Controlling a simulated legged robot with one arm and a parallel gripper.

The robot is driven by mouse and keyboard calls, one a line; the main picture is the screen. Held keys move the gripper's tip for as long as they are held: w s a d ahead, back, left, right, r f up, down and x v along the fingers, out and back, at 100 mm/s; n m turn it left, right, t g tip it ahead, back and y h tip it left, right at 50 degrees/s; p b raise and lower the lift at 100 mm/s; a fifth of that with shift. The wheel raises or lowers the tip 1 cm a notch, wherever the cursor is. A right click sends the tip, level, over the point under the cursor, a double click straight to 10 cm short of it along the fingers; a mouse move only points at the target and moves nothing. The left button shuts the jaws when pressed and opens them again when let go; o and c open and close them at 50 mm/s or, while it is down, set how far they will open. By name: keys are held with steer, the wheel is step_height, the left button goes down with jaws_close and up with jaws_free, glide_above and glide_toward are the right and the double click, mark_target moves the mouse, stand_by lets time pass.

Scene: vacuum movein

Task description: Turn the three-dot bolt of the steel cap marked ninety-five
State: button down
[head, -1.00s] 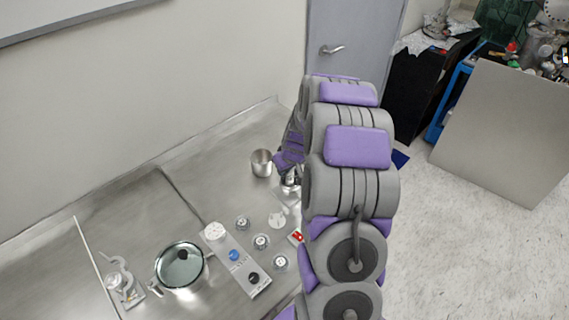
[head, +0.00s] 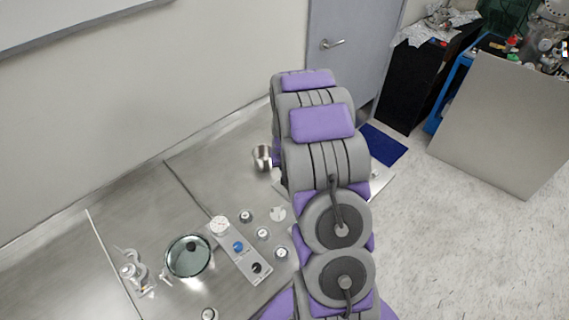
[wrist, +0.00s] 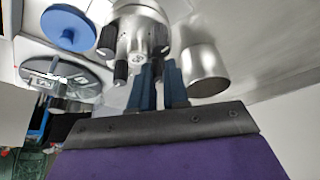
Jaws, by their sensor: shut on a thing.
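In the wrist view, a round steel cap (wrist: 137,28) with several short dark-tipped bolts around it lies just beyond my gripper (wrist: 160,68). My gripper's two blue fingers are close together at the cap's near side and shut on what looks like one of its bolts. The held part is mostly hidden between the fingers. I cannot read the number on the cap or any dots on the bolts. In the head view my own arm hides the gripper and this cap.
A steel cup (wrist: 203,68) stands right beside the fingers; it also shows in the head view (head: 262,157). A blue disc (wrist: 70,25) and a grey disc (wrist: 65,75) are left. The bench holds a knob panel (head: 240,250), small round parts (head: 263,233) and a lidded pot (head: 188,257).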

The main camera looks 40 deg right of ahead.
steer(key=shift+w+r, duration=0.1)
steer(key=c, duration=1.4)
jaws_free()
steer(key=p+v, duration=0.1)
steer(key=v, duration=1.6)
steer(key=shift+o, duration=0.3)
